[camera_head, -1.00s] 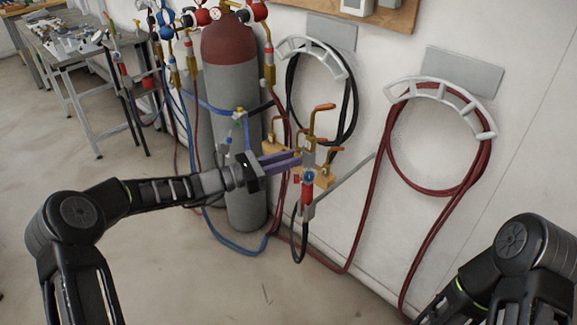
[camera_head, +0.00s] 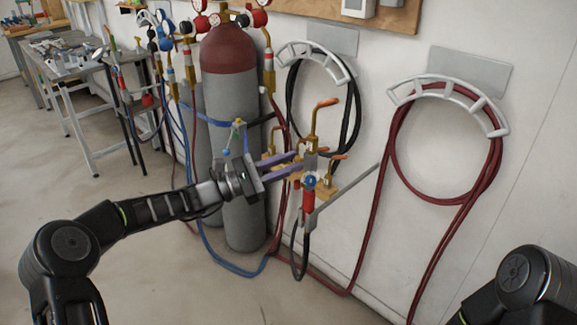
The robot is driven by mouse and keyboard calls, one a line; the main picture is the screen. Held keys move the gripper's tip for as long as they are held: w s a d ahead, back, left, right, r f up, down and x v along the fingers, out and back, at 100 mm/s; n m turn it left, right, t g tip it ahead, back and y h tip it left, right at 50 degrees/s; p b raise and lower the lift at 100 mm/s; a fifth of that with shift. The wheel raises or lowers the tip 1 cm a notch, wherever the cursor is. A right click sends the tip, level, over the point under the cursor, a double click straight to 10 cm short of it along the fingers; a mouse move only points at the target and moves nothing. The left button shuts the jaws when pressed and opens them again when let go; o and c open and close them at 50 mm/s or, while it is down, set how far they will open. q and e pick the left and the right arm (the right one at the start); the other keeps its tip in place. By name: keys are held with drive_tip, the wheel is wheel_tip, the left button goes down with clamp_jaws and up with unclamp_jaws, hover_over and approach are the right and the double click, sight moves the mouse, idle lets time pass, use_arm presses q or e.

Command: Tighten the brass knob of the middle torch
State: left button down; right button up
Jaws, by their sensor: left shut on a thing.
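A cluster of torches hangs on a wall bracket in front of the grey cylinder. The front torch (camera_head: 308,199) has a red body, a blue knob and a tall copper-coloured nozzle; I take it as the middle one, but the crowding makes this uncertain. My left gripper (camera_head: 297,161) reaches in from the left, its purple fingers level with the torch's upper end. It is shut on a small part there, apparently the brass knob, mostly hidden between the fingertips. Other brass torch parts (camera_head: 333,172) show just right and behind. My right gripper is out of view; only my right arm shows.
The gas cylinder (camera_head: 228,95) stands close behind my left gripper. Blue and red hoses hang around the torches. A coiled red hose (camera_head: 396,135) and a coiled black hose (camera_head: 353,115) hang on the wall. A metal table (camera_head: 72,68) stands at far left. Floor in front is clear.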

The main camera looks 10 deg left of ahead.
use_arm(q)
drive_tip(key=c, duration=1.3)
unclamp_jaws()
drive_tip(key=shift+o, duration=0.2)
drive_tip(key=shift+a, duration=0.1)
drive_tip(key=v, duration=0.7)
drive_tip(key=shift+s+a+b, duration=0.2)
drive_tip(key=shift+a+b, duration=0.05)
drive_tip(key=shift+b, duration=0.05)
drive_tip(key=shift+c, duration=0.2)
